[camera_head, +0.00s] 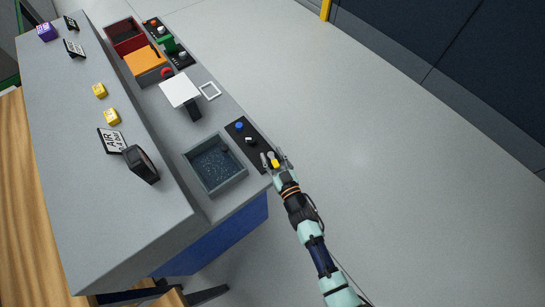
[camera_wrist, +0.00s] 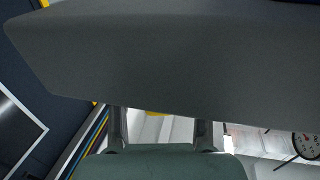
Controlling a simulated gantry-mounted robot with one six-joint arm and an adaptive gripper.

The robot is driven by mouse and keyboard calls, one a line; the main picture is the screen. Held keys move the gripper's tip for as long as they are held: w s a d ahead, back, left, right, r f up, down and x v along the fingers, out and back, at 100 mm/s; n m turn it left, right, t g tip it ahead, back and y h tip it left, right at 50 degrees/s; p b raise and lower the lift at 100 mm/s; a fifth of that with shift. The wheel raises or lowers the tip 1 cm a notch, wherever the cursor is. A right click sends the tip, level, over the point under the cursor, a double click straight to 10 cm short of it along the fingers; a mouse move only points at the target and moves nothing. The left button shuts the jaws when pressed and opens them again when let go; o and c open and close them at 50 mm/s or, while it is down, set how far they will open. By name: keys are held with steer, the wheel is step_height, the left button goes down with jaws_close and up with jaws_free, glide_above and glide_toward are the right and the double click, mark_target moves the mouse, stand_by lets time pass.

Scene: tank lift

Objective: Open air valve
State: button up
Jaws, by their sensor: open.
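A black control strip (camera_head: 240,131) lies on the bench near the right edge, beside a grey basin. It carries a blue knob (camera_head: 239,125) and a black-and-white knob (camera_head: 249,140). A yellow part (camera_head: 275,162) shows at the strip's near end, between the fingers of my gripper (camera_head: 273,156). I cannot tell which part is the air valve, or whether the fingers touch anything. My gripper is open. In the wrist view its two fingers (camera_wrist: 161,128) stand apart below a large grey surface, with a small yellow patch between them.
The grey basin (camera_head: 187,155) holds dark blue contents. A black gauge-like block (camera_head: 142,163) and an "AIR" sign (camera_head: 111,141) stand on the raised shelf. A white plate (camera_head: 180,89), an orange box (camera_head: 146,60) and a red bin (camera_head: 121,27) lie farther back. The floor to the right is clear.

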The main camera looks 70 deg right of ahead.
jaws_close()
steer(key=p, duration=0.2)
steer(key=shift+s+d+r+p, duration=0.1)
steer(key=shift+r+p, duration=0.25)
steer(key=shift+r, duration=0.05)
steer(key=n+t+y+p, duration=0.1)
steer(key=p, duration=0.3)
steer(key=shift+d+r, duration=0.1)
steer(key=shift+r, duration=0.05)
steer(key=shift+n+y+p, duration=0.3)
steer(key=shift+y+p, duration=0.1)
steer(key=shift+p, duration=0.3)
steer(key=shift+f+n+t+y, duration=0.45)
steer(key=shift+n+t+y, duration=0.15)
steer(key=shift+t+y, duration=0.25)
jaws_free()
